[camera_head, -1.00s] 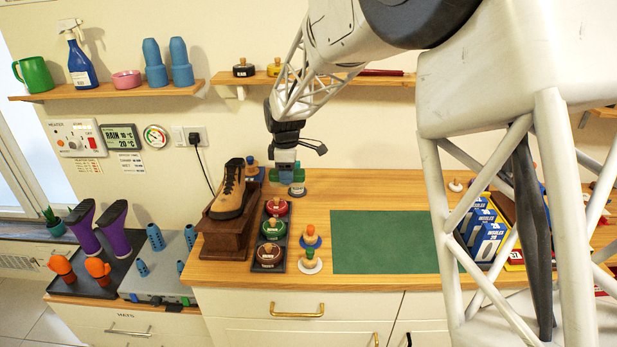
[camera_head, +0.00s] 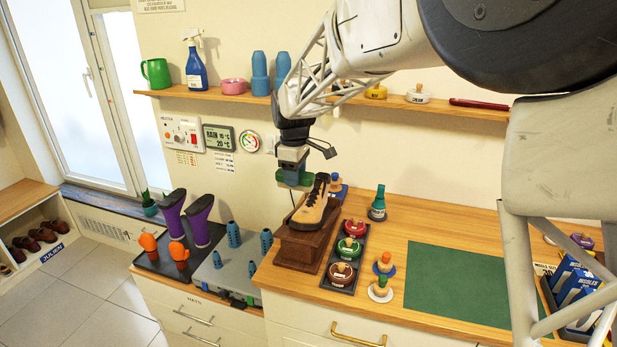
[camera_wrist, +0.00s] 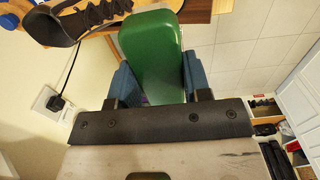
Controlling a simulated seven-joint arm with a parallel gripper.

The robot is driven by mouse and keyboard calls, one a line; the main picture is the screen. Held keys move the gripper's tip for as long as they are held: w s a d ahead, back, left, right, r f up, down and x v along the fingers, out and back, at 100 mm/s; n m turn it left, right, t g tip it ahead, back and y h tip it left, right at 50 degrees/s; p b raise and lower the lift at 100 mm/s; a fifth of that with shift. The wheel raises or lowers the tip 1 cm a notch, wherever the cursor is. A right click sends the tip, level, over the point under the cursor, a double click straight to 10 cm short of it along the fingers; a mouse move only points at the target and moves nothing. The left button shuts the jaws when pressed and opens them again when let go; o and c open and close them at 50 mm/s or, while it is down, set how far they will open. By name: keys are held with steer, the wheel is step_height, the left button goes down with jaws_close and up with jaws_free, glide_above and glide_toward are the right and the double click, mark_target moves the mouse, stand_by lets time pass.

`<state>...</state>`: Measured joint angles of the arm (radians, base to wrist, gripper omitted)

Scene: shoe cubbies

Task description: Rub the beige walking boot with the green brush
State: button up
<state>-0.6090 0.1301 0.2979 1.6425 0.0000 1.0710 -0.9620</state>
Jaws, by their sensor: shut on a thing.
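The beige walking boot (camera_head: 311,208), with dark laces and sole edge, stands on a brown wooden stand (camera_head: 298,248) at the counter's left end. My gripper (camera_head: 291,176) is shut on the green brush (camera_head: 294,179), just left of the boot's upper part. In the wrist view the brush (camera_wrist: 152,52) sits between my blue fingers, and the boot (camera_wrist: 70,20) shows at the upper left, close to it. I cannot tell whether brush and boot touch. The underside of the brush is hidden.
A dark tray (camera_head: 348,252) of polish tins is right of the stand. A green mat (camera_head: 460,285) lies bare at right. A shelf (camera_head: 350,101) runs above; a boot dryer (camera_head: 228,268) is at left.

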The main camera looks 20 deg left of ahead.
stand_by(0.4)
steer(key=shift+f, duration=4)
steer(key=shift+d, duration=0.9)
steer(key=shift+c, duration=0.3)
steer(key=shift+d+r, duration=0.1)
steer(key=shift+d, duration=1.8)
steer(key=shift+a, duration=1.95)
steer(key=shift+a+r, duration=0.1)
steer(key=shift+a, duration=0.8)
steer(key=shift+r, duration=3.85)
steer(key=shift+d+f, duration=0.1)
